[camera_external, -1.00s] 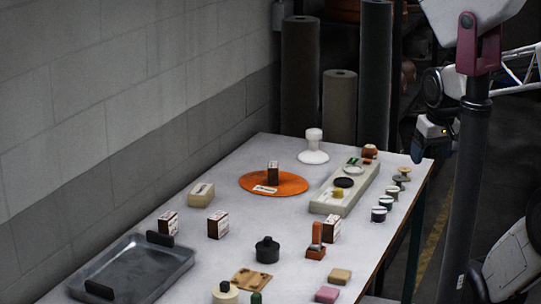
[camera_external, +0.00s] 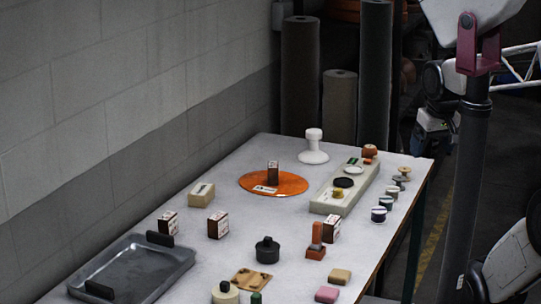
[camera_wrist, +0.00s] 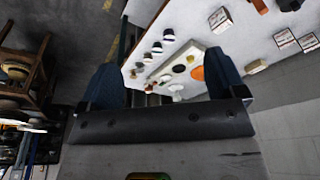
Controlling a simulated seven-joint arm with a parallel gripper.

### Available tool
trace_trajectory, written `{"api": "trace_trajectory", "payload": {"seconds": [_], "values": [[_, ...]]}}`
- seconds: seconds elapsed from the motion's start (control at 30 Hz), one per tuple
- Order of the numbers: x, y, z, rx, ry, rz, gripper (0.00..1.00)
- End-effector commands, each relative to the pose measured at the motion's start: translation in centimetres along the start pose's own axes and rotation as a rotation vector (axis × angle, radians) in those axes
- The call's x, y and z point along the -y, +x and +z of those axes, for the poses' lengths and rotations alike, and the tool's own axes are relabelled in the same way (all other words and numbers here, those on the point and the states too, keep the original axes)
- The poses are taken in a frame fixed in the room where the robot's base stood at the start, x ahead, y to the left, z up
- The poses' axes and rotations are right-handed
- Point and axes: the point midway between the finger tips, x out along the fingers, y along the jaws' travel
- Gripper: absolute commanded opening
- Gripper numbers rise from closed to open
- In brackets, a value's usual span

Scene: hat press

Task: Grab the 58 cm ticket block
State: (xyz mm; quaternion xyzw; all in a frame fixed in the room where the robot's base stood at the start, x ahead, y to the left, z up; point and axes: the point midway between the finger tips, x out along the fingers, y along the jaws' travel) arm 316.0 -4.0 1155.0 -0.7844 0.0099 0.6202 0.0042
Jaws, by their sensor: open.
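Several small ticket blocks with brown sides and white printed labels stand on the table. The print is too small to tell which reads 58 cm. Three blocks show in the wrist view, one alone (camera_wrist: 220,19) and a pair (camera_wrist: 285,40). My gripper (camera_wrist: 162,62) is open and empty, its blue fingers wide apart. It is off the table's right side, away from the blocks.
A metal tray (camera_external: 178,262) lies at front left. The orange disc (camera_external: 290,185) and a long pale stand (camera_external: 322,203) are farther back. Spools (camera_external: 379,214) line the right edge (camera_external: 412,205). A dark post (camera_external: 463,190) stands right of the table. Bare tabletop lies between the blocks.

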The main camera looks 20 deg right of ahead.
Motion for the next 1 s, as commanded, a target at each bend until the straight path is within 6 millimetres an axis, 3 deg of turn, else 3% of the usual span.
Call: {"api": "trace_trajectory", "payload": {"seconds": [0.27, 0.63, 0.87, 1.0], "values": [[0.0, -3.6, -0.9, -0.001, -0.003, 0.001, 0.89], [0.7, -3.2, -4.6, -0.064, -0.227, 0.04, 0.89], [2.2, -3.0, -9.4, -0.144, -0.525, 0.098, 0.89], [4.5, -2.8, -14.1, -0.219, -0.818, 0.162, 0.89]]}}
